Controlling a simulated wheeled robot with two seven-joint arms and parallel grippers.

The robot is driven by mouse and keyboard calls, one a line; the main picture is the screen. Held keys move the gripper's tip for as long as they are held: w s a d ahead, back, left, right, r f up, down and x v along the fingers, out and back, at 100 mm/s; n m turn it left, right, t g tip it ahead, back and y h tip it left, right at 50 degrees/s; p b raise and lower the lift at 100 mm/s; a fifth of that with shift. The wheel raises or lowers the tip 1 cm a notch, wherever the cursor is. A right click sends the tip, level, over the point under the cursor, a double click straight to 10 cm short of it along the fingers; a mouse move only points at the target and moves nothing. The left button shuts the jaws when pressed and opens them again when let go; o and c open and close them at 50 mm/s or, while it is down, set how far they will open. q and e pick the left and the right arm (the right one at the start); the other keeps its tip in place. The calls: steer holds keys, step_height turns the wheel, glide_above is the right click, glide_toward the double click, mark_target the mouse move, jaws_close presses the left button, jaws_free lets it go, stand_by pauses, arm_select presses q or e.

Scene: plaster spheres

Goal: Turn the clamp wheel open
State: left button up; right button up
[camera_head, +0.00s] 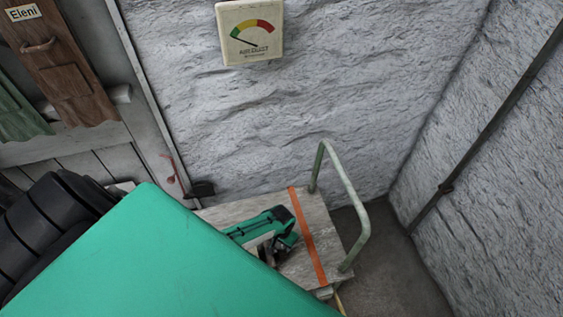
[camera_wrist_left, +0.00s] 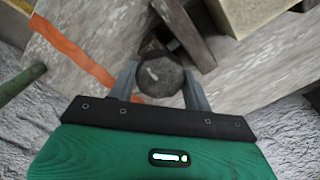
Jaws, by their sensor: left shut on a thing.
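The clamp wheel (camera_wrist_left: 160,74) is a dark, faceted round knob in the middle of the left wrist view. My left gripper (camera_wrist_left: 159,88) has one grey finger on each side of it and is shut on it. In the head view my left gripper (camera_head: 279,248) is small, low over the cart top, and the wheel cannot be made out clearly there. A dark bar (camera_wrist_left: 184,32) of the clamp runs up behind the wheel. My green arm hides much of the cart. My right gripper is in neither view.
The worn cart top (camera_head: 325,240) carries an orange stripe (camera_head: 307,236) and a pale green tube handle (camera_head: 350,200). A pale block (camera_wrist_left: 250,14) lies beside the clamp. A gauge sign (camera_head: 249,30) hangs on the rough wall. Bare floor (camera_head: 395,265) lies to the right.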

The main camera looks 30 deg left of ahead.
arm_select(q)
steer(key=shift+a+n, duration=0.1)
steer(key=shift+n, duration=0.5)
steer(key=o, duration=1)
steer(key=shift+c, duration=0.2)
steer(key=shift+r, duration=0.15)
steer(key=shift+r, duration=0.55)
step_height(320, 180, up, 12)
steer(key=b, duration=0.2)
steer(key=shift+r, duration=0.25)
